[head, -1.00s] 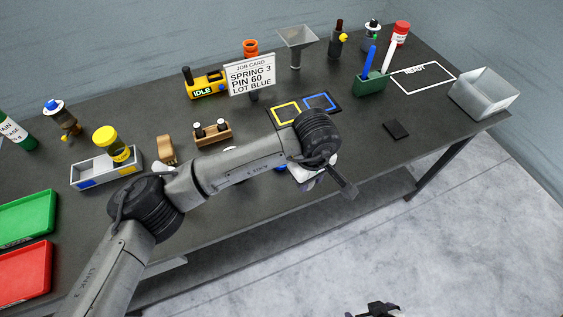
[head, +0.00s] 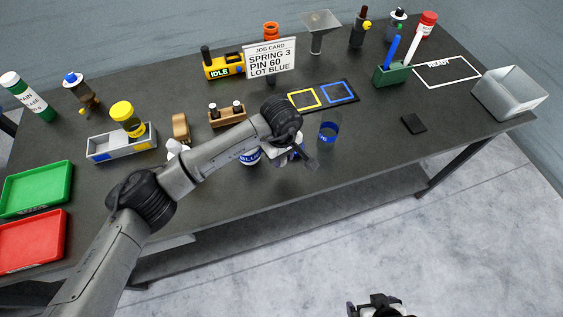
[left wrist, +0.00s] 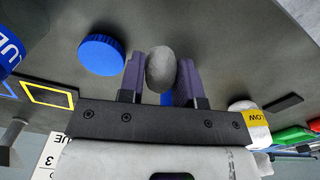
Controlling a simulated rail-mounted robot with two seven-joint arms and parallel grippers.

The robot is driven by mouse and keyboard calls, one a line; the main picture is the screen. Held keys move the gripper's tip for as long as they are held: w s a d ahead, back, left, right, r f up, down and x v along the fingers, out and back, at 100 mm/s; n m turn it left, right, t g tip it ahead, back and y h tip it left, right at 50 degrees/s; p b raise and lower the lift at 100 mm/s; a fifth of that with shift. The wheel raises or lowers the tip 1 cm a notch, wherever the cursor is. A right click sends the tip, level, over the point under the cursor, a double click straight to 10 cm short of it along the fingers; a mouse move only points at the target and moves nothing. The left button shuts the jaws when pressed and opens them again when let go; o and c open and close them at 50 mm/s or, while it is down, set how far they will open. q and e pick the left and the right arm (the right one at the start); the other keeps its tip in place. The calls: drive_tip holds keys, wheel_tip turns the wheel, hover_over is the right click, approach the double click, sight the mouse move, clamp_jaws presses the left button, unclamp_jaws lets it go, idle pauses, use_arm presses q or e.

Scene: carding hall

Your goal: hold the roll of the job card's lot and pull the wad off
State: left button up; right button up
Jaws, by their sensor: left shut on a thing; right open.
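The job card (head: 270,60) stands at the back and reads SPRING 3, PIN 60, LOT BLUE. A white roll with a blue BLUE label (head: 250,157) stands partly hidden behind my left arm. My left gripper (head: 290,156) is just to its right. In the left wrist view its fingers (left wrist: 160,75) are shut on a grey-white fuzzy wad (left wrist: 160,68); a bit of blue shows behind it. Another white roll (head: 178,147) stands further left; its yellow label shows in the left wrist view (left wrist: 255,115). My right gripper (head: 376,306) is open and empty, low at the picture's bottom, off the table.
Behind are the yellow and blue framed pad (head: 324,95) and wooden holder (head: 228,116). A black block (head: 413,123) lies right; the front right is clear.

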sight(282, 164)
use_arm(q)
drive_tip(key=shift+f, duration=2)
drive_tip(key=shift+f+b, duration=0.1)
drive_tip(key=shift+b, duration=0.25)
drive_tip(key=o, duration=1)
drive_tip(key=shift+r+p, duration=0.25)
drive_tip(key=shift+p, duration=0.05)
wheel_tip(282, 164, up, 12)
drive_tip(key=shift+f+p, duration=0.1)
drive_tip(key=shift+p, duration=0.25)
